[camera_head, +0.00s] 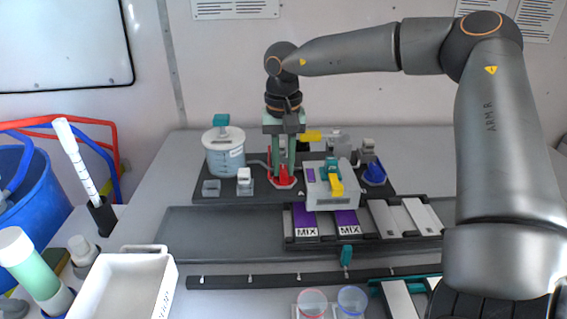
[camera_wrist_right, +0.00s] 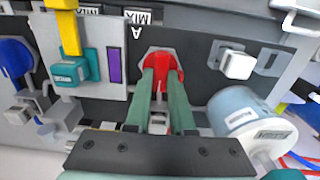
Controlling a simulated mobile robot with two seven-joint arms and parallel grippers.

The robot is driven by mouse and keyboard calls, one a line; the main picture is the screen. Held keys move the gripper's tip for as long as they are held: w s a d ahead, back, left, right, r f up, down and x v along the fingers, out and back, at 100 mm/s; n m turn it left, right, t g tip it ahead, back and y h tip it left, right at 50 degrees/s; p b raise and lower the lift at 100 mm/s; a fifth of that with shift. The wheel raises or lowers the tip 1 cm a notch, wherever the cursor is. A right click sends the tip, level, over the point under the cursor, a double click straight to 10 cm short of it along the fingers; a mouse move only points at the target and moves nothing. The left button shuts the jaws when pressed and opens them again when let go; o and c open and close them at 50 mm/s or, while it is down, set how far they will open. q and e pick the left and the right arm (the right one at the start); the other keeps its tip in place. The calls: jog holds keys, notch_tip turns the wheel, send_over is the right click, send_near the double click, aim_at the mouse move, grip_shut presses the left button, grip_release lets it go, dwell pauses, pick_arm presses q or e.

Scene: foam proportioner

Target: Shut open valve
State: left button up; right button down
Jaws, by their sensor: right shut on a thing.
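A red valve (camera_head: 284,182) sits on a grey base on the dark panel, left of the grey box. In the right wrist view the red valve (camera_wrist_right: 161,59) is by a letter A. My right gripper (camera_head: 283,171) points straight down, and its green fingers (camera_wrist_right: 162,83) are shut on the red valve, hiding part of it. A blue valve (camera_head: 374,173) is at the panel's right; it also shows in the wrist view (camera_wrist_right: 15,59). My left gripper is not in view.
A grey box (camera_head: 318,195) with a yellow handle (camera_head: 335,184) and teal part stands close to the right of the gripper. A white-lidded tank (camera_head: 226,158) stands close on the left. A white tray (camera_head: 120,285) and two rimmed cups are nearer the front.

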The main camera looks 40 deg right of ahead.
aim_at(284, 169)
jog(key=c, duration=0.8)
grip_release()
jog(key=shift+o, duration=0.2)
jog(key=shift+r, duration=0.15)
notch_tip(284, 169, up, 12)
jog(key=shift+r, duration=0.15)
